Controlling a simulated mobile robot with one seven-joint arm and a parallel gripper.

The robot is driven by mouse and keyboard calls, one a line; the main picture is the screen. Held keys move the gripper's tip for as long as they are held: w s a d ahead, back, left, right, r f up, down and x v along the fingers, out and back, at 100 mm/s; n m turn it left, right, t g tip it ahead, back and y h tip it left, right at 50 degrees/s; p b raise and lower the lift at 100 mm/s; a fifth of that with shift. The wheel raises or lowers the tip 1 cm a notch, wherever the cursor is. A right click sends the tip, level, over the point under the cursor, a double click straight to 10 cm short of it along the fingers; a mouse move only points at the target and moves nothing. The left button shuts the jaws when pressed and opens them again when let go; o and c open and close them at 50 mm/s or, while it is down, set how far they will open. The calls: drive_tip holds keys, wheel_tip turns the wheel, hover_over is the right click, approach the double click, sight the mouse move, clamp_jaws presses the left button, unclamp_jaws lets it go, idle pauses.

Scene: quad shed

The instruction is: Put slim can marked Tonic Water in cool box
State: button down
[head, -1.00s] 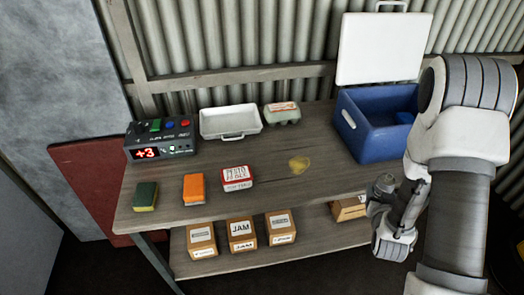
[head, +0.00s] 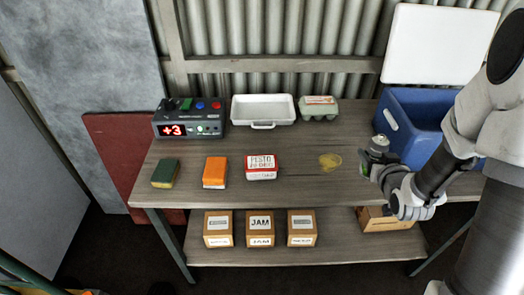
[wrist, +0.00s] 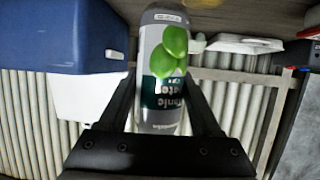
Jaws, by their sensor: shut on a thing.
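My gripper (head: 374,165) is shut on the slim can (head: 378,147), above the right part of the bench and just left of the cool box. In the wrist view the slim can (wrist: 163,75) stands between the fingers, silver with a dark green band, green fruit pictures and partly readable "Tonic Water" lettering. The blue cool box (head: 403,125) stands at the back right of the bench with its white lid (head: 435,45) raised. My arm hides part of its right side and opening. In the wrist view the cool box (wrist: 70,35) is at upper left.
On the bench (head: 300,190) are a control box (head: 188,122), white tray (head: 262,110), egg carton (head: 318,108), green sponge (head: 165,173), orange block (head: 215,172) and red-and-white tub (head: 261,167). Labelled boxes (head: 260,229) sit on the lower shelf. A yellow patch (head: 330,161) marks the bench.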

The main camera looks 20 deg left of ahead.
drive_tip(key=shift+s+d+r+n+y+b, duration=1.2)
drive_tip(key=shift+s+r+b, duration=0.55)
drive_tip(key=shift+b, duration=1.75)
drive_tip(key=shift+g, duration=0.3)
drive_tip(key=shift+w+a+f+b, duration=0.1)
drive_tip(key=shift+w+f+b, duration=1.55)
drive_tip(key=shift+w+f, duration=1.2)
drive_tip(key=shift+w+a+f+b, duration=0.1)
drive_tip(key=shift+w+f+b, duration=1.5)
drive_tip(key=shift+w+f, duration=1.2)
drive_tip(key=shift+w, duration=0.1)
drive_tip(key=shift+c, duration=0.4)
unclamp_jaws()
